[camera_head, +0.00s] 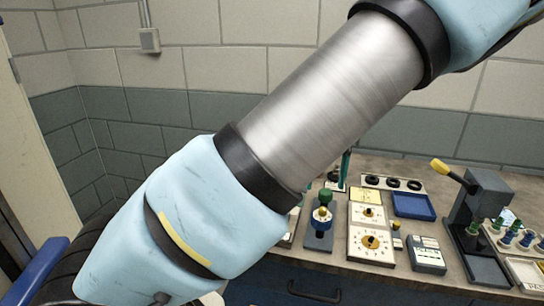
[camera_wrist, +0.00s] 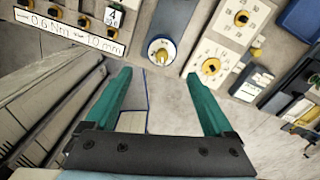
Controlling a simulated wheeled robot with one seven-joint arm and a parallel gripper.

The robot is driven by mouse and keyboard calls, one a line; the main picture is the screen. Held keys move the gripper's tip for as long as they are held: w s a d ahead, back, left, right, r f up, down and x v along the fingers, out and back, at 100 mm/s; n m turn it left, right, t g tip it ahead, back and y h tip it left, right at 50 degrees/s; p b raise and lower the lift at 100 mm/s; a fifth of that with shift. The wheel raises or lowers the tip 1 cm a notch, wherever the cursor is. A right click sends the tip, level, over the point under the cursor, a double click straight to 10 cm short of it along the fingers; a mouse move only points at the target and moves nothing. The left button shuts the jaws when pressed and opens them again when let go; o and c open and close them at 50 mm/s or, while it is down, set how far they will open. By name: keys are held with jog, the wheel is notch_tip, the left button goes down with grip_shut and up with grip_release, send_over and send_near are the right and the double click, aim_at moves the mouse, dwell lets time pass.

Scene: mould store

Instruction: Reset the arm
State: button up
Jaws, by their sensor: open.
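My arm crosses the head view from the upper right to the lower left, a bare metal section between pale blue covers. It hides the middle of the scene. My gripper (camera_wrist: 157,78) shows in the wrist view with two teal fingers spread wide apart. Nothing is between them. Beyond the fingertips, a grey fixture with a round yellow-centred knob (camera_wrist: 161,52) lies on the worktop. In the head view only a small teal piece of a finger (camera_head: 345,166) shows past the arm, above the bench; the rest is hidden.
The bench (camera_head: 440,274) carries a cream dial panel (camera_head: 371,245), a blue tray (camera_head: 413,206), a grey lever press (camera_head: 478,204) with a yellow handle, and several green and blue pieces at the right. A block wall stands behind. A label strip (camera_wrist: 68,30) is at the wrist view's upper left.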

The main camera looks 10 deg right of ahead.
jog(key=s+a+f+m+b, duration=0.1)
jog(key=s+a+m+b, duration=0.1)
jog(key=a+m, duration=1.3)
jog(key=s+a+f+m+t+b, duration=0.1)
jog(key=s+a+f+m+b, duration=0.1)
jog(key=a+m, duration=1.3)
jog(key=m+b, duration=0.1)
jog(key=m, duration=0.4)
jog(key=shift+t, duration=0.3)
